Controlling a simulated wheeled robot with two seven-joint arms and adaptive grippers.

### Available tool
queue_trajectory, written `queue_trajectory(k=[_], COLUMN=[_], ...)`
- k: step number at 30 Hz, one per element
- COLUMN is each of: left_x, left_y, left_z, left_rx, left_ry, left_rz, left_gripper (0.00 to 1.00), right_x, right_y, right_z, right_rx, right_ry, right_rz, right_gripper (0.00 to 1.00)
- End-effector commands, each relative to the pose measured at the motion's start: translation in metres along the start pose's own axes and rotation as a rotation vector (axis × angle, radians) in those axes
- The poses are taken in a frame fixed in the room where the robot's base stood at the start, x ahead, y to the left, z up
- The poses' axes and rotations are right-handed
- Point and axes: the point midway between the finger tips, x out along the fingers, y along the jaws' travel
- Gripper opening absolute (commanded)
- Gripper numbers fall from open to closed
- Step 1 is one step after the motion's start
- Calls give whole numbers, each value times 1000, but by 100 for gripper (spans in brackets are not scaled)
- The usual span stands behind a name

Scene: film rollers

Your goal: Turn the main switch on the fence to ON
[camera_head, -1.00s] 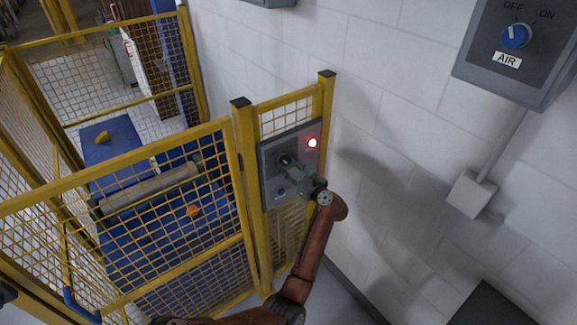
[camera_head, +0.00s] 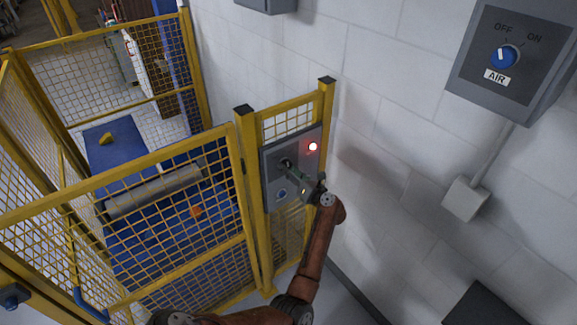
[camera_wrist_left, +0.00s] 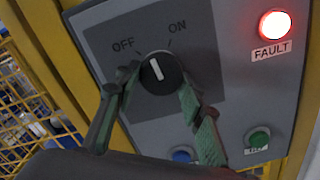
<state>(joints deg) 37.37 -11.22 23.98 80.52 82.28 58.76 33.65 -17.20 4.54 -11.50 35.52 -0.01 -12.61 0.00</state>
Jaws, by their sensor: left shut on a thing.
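The main switch (camera_wrist_left: 158,73) is a round black knob with a white pointer line on the grey panel (camera_head: 274,163) of the yellow fence. In the left wrist view the pointer stands about midway between the OFF and ON marks. My left gripper (camera_head: 291,171) is at the panel, its green-padded fingers on either side of the knob, shut on it. In the head view the gripper partly covers the knob. The FAULT lamp (camera_wrist_left: 275,24) glows red; it also shows in the head view (camera_head: 313,147). My right gripper is not in view.
A blue button (camera_wrist_left: 182,155) and a green button (camera_wrist_left: 259,138) sit low on the panel, close to the fingers. A grey AIR switch box (camera_head: 515,60) hangs on the white wall at right. Yellow mesh fence (camera_head: 130,185) encloses a blue machine with a roller (camera_head: 155,191).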

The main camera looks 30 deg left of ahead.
Motion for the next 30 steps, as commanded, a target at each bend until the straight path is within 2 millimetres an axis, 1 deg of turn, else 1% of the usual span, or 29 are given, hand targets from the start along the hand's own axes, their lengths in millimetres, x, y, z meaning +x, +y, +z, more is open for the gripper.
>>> queue_trajectory(k=[1,15,21,30], left_x=[-2,-2,-2,-2], left_y=[1,2,2,2], left_z=[2,3,2,1], left_rx=[46,470,601,707], left_ry=[3,1,0,0], left_rz=[-3,-4,-4,-3], left_gripper=[12,12,12,12], right_x=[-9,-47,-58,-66], right_y=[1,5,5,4], right_z=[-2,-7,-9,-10], right_rx=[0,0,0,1], right_ry=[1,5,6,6], right_rz=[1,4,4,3], right_gripper=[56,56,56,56])
